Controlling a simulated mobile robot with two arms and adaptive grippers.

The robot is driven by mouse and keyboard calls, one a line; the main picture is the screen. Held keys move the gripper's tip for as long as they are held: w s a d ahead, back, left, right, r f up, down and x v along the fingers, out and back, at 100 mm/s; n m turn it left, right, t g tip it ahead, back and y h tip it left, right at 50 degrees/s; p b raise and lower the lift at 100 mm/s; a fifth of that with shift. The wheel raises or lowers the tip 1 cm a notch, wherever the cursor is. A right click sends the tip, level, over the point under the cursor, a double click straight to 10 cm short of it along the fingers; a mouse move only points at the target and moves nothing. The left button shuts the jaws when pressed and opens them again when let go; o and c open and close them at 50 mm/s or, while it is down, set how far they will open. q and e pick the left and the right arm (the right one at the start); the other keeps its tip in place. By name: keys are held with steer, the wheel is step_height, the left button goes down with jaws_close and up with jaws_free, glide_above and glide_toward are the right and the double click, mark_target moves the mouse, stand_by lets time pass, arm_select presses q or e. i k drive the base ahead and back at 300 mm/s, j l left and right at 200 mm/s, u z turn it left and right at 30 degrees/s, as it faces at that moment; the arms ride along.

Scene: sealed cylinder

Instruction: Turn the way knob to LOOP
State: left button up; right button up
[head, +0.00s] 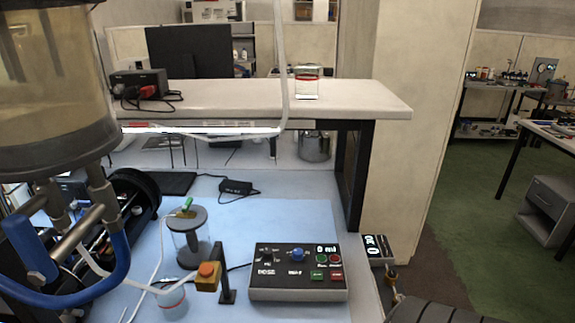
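A dark control box (297,285) with a light front edge sits on the blue mat in the lower middle. A blue knob (298,255) stands near the middle of its top and a dark knob (267,256) to its left. The small lettering around both knobs is too blurred to read, so I cannot tell where either points. The display (327,248) reads 0 ml, with red and green buttons below it. I see no fingertips of either gripper in this view.
A capped clear cylinder (191,244) and an orange-topped valve block (208,275) on a black post stand left of the box. A large vessel (55,80) with a blue handle fills the left.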

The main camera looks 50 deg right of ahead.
mark_target(297, 256)
steer(key=z, duration=1.7)
